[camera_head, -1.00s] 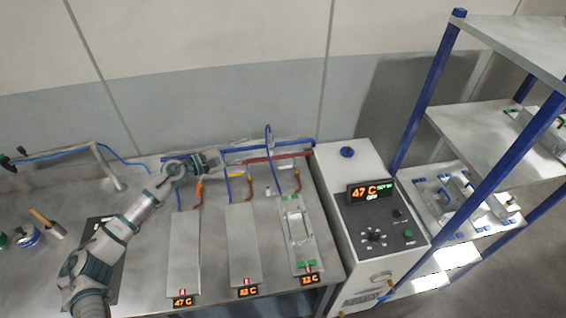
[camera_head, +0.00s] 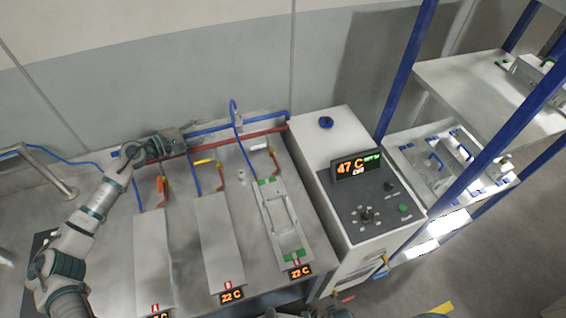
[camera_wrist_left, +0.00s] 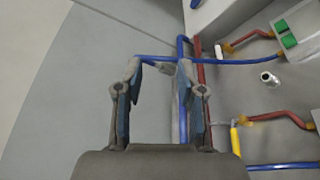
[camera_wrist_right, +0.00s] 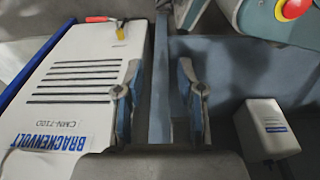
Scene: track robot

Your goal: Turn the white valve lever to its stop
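The white valve lever (camera_head: 260,147) sits on the red pipework behind the rightmost plate. It also shows at the upper right in the left wrist view (camera_wrist_left: 219,50), apart from my fingers. My left gripper (camera_head: 192,134) is at the back wall by the blue and red pipes, left of the white lever. In the left wrist view its fingers (camera_wrist_left: 160,78) are spread with nothing held; the pipes show beyond them. My right gripper (camera_wrist_right: 160,95) is open and empty in the right wrist view, beside a white cabinet. Its fingers are not clear in the head view.
A yellow lever (camera_head: 205,161) and an orange lever (camera_head: 161,185) stand on neighbouring branches. A looped blue pipe (camera_head: 236,120) rises left of the white lever. The control cabinet (camera_head: 335,135) stands right of the bench, with a blue-post shelf (camera_head: 408,60) beyond.

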